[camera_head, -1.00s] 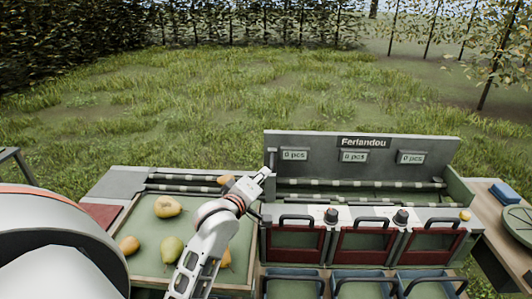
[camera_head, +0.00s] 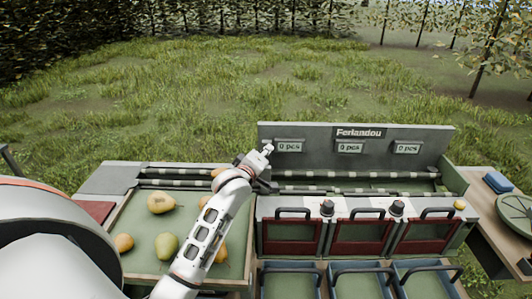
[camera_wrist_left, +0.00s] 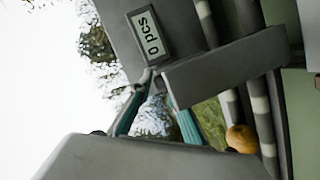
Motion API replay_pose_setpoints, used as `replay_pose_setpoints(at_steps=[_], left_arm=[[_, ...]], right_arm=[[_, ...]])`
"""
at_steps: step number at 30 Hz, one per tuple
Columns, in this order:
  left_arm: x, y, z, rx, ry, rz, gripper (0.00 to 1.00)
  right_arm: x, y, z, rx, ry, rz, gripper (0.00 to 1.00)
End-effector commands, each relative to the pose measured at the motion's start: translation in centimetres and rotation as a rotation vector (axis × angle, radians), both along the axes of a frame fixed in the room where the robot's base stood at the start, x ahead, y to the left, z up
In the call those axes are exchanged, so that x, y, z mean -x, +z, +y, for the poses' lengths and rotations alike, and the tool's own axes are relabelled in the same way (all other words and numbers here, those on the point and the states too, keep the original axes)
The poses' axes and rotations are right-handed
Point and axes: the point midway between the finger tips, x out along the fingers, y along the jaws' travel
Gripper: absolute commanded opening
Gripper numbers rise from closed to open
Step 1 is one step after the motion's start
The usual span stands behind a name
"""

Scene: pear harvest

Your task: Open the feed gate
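My left gripper (camera_head: 262,152) is at the left end of the sorter's back panel (camera_head: 300,135), above the junction of the pear tray and the sorting lanes. In the left wrist view a grey plate (camera_wrist_left: 225,70), which appears to be the feed gate, crosses in front of the rollers. The fingers of my left gripper (camera_wrist_left: 155,80) converge at the plate's near end and appear shut on it. The exact contact is small and partly hidden. In the head view my wrist hides most of the gate. My right gripper is not in view.
Several pears, one at the back left (camera_head: 160,202), lie on the green feed tray (camera_head: 140,225). Black-and-white rollers (camera_head: 330,175) run behind red-fronted lanes (camera_head: 290,236). Blue crates (camera_head: 290,266) stand in front. A side table (camera_head: 490,222) is at the right.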

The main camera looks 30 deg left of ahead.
Motion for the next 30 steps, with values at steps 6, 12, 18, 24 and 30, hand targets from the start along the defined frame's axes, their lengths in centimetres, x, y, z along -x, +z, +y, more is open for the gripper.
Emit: replay_pose_setpoints(at_steps=[6,12,18,24,30], left_arm=[[-1.1,-0.2,0.3,0.001,0.000,0.000,0.18],[-1.2,-0.2,0.3,0.001,0.000,0.000,0.18],[-1.2,-0.3,0.3,0.001,0.000,0.000,0.00],[-1.2,0.7,0.3,0.002,0.001,-0.003,0.00],[-1.3,5.4,0.3,0.004,0.001,-0.014,0.00]], right_arm=[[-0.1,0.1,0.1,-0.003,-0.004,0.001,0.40],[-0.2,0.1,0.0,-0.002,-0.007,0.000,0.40],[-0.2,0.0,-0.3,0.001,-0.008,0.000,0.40],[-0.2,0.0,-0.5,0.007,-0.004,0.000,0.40],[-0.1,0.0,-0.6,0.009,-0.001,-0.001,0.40]])
